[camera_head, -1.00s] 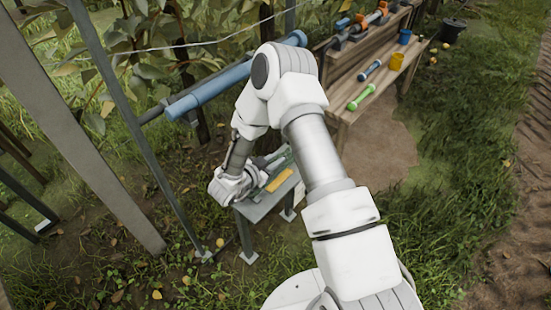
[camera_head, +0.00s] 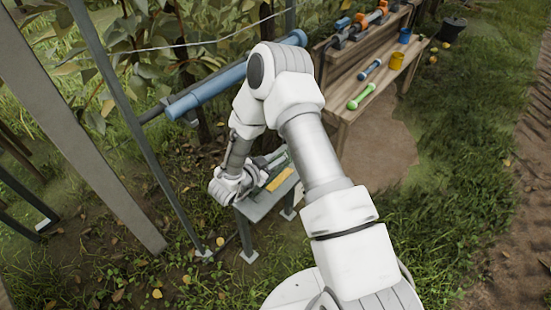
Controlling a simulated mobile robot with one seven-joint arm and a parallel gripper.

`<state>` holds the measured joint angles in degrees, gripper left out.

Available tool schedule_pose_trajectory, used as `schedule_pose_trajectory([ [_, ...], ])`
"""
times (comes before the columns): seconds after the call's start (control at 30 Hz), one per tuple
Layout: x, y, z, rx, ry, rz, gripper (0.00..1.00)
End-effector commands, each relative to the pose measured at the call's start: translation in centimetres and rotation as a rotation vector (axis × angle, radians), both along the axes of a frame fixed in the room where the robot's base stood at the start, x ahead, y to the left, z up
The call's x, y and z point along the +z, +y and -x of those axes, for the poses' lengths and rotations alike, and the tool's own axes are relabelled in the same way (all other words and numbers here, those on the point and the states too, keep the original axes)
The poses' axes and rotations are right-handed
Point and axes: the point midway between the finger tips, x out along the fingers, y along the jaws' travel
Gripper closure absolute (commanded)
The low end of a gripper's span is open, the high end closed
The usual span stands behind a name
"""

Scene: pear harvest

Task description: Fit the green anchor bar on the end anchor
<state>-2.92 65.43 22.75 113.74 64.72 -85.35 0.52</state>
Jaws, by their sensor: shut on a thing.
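A bright green bar (camera_head: 361,97) with thick ends lies on the wooden bench at upper right, well apart from my gripper. It is the only clearly green bar in view. My gripper (camera_head: 226,189) is low at the left end of a small grey stand (camera_head: 262,207), beside the steel post. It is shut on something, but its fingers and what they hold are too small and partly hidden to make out. Grey rod-like parts (camera_head: 270,160) show just behind it over the stand, partly behind my arm. I cannot tell which part is the end anchor.
A yellow strip (camera_head: 280,179) lies on the stand. A slanted steel post (camera_head: 128,120) and a blue tube (camera_head: 215,90) stand close to my arm. The bench (camera_head: 345,112) also holds a blue bar (camera_head: 370,69) and a yellow cup (camera_head: 396,61). Grass at right is open.

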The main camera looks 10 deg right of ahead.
Motion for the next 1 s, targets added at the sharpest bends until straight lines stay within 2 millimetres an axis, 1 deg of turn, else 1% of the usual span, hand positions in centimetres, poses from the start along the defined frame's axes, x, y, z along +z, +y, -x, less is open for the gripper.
schedule_pose_trajectory([
  [1.0, -0.97, -0.02, 0.00, 0.000, -0.001, 0.001, 1.00],
])
